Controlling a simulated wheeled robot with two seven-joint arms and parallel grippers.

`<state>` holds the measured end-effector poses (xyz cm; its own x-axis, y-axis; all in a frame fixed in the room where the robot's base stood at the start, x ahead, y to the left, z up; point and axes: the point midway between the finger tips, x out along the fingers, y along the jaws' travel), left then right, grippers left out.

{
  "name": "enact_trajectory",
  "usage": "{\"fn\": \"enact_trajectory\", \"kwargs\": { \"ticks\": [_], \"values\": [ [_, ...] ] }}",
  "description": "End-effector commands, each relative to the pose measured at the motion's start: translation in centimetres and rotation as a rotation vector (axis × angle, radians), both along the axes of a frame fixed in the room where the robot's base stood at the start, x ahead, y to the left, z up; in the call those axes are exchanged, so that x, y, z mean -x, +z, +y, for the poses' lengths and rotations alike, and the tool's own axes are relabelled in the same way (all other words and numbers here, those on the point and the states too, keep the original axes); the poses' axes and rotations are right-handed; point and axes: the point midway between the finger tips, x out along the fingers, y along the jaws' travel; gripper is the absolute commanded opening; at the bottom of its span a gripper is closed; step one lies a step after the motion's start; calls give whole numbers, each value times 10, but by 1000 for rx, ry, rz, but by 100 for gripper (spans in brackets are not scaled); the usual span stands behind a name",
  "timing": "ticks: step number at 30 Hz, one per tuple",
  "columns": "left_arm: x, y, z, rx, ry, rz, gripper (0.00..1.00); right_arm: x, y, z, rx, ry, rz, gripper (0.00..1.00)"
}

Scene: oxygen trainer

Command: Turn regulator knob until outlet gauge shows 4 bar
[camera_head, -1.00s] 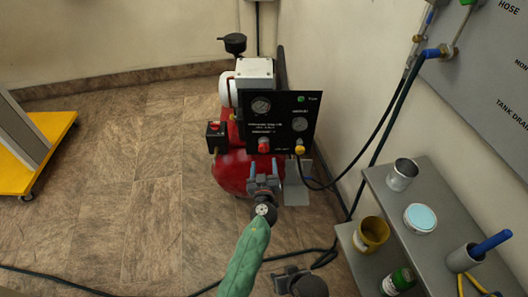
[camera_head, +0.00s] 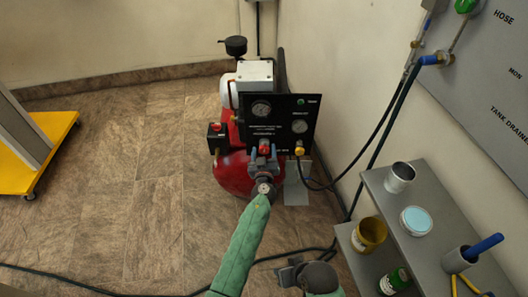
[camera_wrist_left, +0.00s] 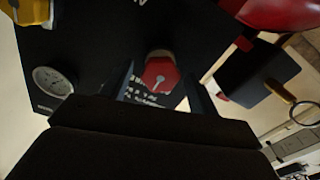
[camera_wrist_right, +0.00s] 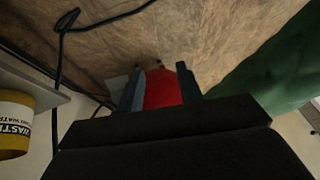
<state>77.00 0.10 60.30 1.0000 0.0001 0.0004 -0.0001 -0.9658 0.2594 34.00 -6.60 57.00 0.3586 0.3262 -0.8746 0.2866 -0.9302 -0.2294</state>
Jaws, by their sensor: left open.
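The red regulator knob (camera_head: 264,147) sits low on the black panel (camera_head: 283,104) of the red compressor. In the left wrist view the knob (camera_wrist_left: 161,76) shows between the two fingers of my left gripper. My left gripper (camera_head: 263,154) is open, its fingers on either side of the knob; I cannot tell whether they touch it. The outlet gauge (camera_head: 300,126) is at the right of the panel, above a yellow fitting (camera_head: 300,150); its reading is too small to tell. My right gripper (camera_head: 290,270) is low in the head view, away from the panel, its fingers apart in its wrist view (camera_wrist_right: 160,85).
Another gauge (camera_head: 261,109) is at the panel's upper left. A grey shelf (camera_head: 375,178) with cans and a cup stands at the right. Hoses run along the wall and floor. A yellow cart (camera_head: 40,155) is at the left; the floor between is clear.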

Motion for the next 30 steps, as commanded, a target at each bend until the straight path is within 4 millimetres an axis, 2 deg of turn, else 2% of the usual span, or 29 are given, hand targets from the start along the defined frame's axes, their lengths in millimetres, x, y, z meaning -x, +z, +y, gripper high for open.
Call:
{"fn": "enact_trajectory", "kwargs": {
  "ticks": [3, 4, 10, 19, 26, 30],
  "values": [
    [0, 0, 0, 0, 0, 0, 60, 0, 0, 0, 0, 0, 0, 36],
    [0, 0, 0, 0, 0, 0, 56, 0, 0, 0, 0, 0, 0, 36],
    [0, 0, 0, 0, 0, 0, 17, 1, -1, 0, -1, 1, 1, 36],
    [1, -2, 0, -25, 0, 0, 16, -1, -7, 1, -3, -3, -10, 36],
    [1, -4, -1, -125, -1, -1, 16, -8, -65, 5, -10, -20, -43, 36],
    [1, -4, -1, -223, -1, 0, 16, -10, -107, 8, -17, -33, -76, 36]
  ]
}}
